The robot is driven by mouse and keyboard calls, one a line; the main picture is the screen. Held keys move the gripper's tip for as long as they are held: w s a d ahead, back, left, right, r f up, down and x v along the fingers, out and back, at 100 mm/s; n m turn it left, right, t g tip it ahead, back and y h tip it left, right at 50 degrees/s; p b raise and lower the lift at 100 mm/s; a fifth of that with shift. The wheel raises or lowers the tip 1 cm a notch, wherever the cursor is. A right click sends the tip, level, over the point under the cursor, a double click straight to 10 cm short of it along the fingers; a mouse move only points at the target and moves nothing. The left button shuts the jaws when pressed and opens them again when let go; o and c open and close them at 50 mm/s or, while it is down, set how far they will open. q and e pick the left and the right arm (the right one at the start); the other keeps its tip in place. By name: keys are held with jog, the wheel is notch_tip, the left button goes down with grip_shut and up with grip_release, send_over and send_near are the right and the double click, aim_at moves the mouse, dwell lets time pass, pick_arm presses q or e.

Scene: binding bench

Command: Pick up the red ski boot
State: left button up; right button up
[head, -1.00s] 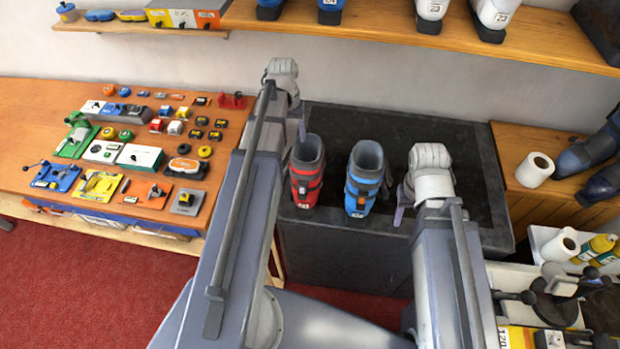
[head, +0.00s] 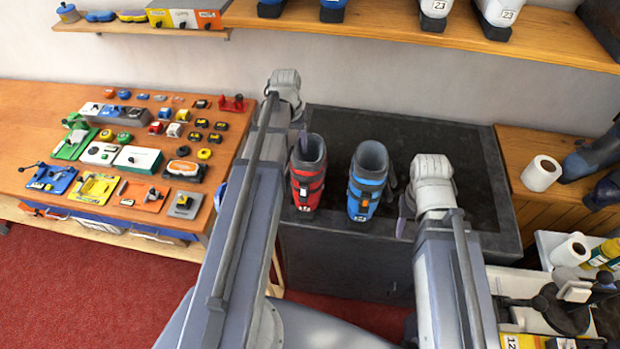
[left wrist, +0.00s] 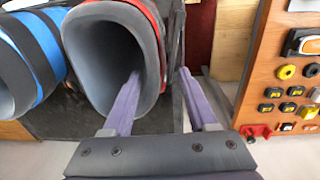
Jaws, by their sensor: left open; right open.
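The red ski boot (head: 307,186) stands upright on the dark bench, its grey-lined opening facing up. My left gripper (head: 300,142) is at the top of it. In the left wrist view my left gripper (left wrist: 159,73) is open across the wall of the red boot's cuff (left wrist: 152,18): one finger reaches into the opening, the other is outside. The far finger is mostly hidden in the head view. A blue ski boot (head: 366,182) stands just to the right. My right gripper (head: 404,208) is open, right of the blue boot, and empty.
The dark bench (head: 440,150) has free room behind the boots. A wooden table (head: 30,120) with many small parts is at left. A shelf (head: 400,32) with more boots runs above. A paper roll (head: 540,173) stands at right.

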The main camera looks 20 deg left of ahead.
pick_arm(q)
jog(key=f+b, duration=0.3)
jog(key=f, duration=0.1)
jog(key=shift+w+d+f, duration=0.1)
jog(key=shift+w+d, duration=0.05)
jog(key=shift+d, duration=0.1)
grip_shut()
dwell(1.2)
